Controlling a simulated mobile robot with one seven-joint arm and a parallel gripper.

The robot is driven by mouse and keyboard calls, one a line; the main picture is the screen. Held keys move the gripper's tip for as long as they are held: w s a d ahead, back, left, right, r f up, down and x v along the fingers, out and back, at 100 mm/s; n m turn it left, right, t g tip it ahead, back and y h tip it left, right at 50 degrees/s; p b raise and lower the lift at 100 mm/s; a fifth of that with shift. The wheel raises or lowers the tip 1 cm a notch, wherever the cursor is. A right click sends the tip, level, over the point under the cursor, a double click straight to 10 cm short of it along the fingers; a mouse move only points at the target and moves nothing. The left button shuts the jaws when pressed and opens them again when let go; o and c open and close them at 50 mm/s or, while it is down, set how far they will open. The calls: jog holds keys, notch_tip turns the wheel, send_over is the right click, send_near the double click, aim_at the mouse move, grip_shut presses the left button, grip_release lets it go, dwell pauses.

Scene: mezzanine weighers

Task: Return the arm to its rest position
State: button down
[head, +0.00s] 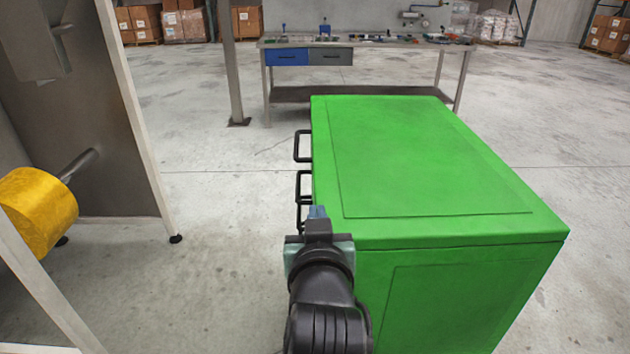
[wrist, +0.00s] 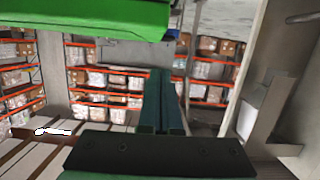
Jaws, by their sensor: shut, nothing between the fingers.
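My arm reaches up from the bottom of the head view, and my gripper (head: 318,212) is at its end, beside the left edge of a green cabinet (head: 430,160). In the wrist view my gripper (wrist: 162,75) shows two dark green fingers close together, with nothing between them. The gripper is shut and empty. Part of the green cabinet (wrist: 90,18) crosses the top left of the wrist view. In the head view the gripper covers part of the cabinet's front left edge; whether it touches the cabinet I cannot tell.
Black handles (head: 302,146) stick out from the cabinet's left side, close to my gripper. A grey metal frame with a yellow cylinder (head: 40,208) stands at the left. A workbench (head: 365,43) with tools is behind. Bare concrete floor (head: 225,250) lies between frame and cabinet.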

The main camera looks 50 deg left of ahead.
jog(key=v, duration=0.9)
jog(key=shift+s, duration=0.25)
jog(key=w+d+r+m+t+h, duration=0.2)
jog(key=w+d+r+m+t, duration=0.15)
jog(key=d+r+t, duration=0.55)
jog(key=w+d+r+m+t+h, duration=0.2)
jog(key=w+d+r+h, duration=0.15)
jog(key=d+r, duration=0.6)
jog(key=s+d+r+m+t+h+p, duration=0.1)
jog(key=s+d+r+m+t+h, duration=0.2)
jog(key=r, duration=0.5)
jog(key=s+d+r+m+t+h+p, duration=0.1)
jog(key=d+r+m+t+h, duration=0.25)
jog(key=r, duration=0.55)
notch_tip(320, 180, up, 10)
jog(key=n+p, duration=0.1)
jog(key=p, duration=0.9)
jog(key=shift+w+d+n+p, duration=0.25)
jog(key=shift+n+p, duration=0.15)
